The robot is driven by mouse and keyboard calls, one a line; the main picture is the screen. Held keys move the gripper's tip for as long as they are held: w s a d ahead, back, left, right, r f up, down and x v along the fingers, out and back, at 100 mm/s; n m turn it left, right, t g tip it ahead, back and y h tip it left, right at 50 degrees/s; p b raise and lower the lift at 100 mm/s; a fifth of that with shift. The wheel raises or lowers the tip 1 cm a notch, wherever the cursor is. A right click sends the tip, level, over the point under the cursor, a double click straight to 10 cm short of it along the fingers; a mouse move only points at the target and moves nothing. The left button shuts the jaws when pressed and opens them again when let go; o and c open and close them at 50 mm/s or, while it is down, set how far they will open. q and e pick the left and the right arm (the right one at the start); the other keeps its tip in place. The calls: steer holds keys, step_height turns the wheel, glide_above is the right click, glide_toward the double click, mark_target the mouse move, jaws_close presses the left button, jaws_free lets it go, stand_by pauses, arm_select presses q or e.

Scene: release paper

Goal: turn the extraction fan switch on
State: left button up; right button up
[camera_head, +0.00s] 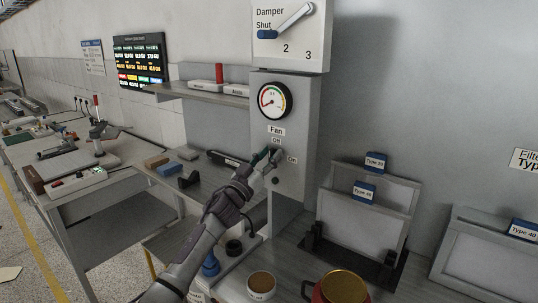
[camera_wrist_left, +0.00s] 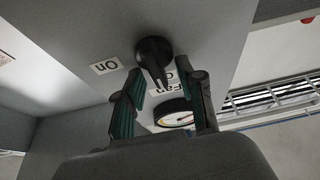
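The fan switch is a black knob (camera_wrist_left: 153,52) on the grey fan panel (camera_head: 293,125). My left gripper (camera_head: 267,156) is at the panel, just under the "Fan" label (camera_head: 276,130), and largely covers the knob in the head view. In the left wrist view its two green-padded fingers (camera_wrist_left: 168,80) are apart, one on each side of the pointer's end. I cannot tell whether they touch it. My right gripper is not in view.
A round gauge (camera_head: 272,100) sits above the fan label. A damper lever (camera_head: 293,20) is higher up, pointing at "Shut". A shelf (camera_head: 205,93) juts out to the left. Filter frames (camera_head: 368,207), a red pot (camera_head: 343,287) and a tin (camera_head: 261,285) stand below.

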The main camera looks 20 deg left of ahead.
arm_select(q)
jaws_close()
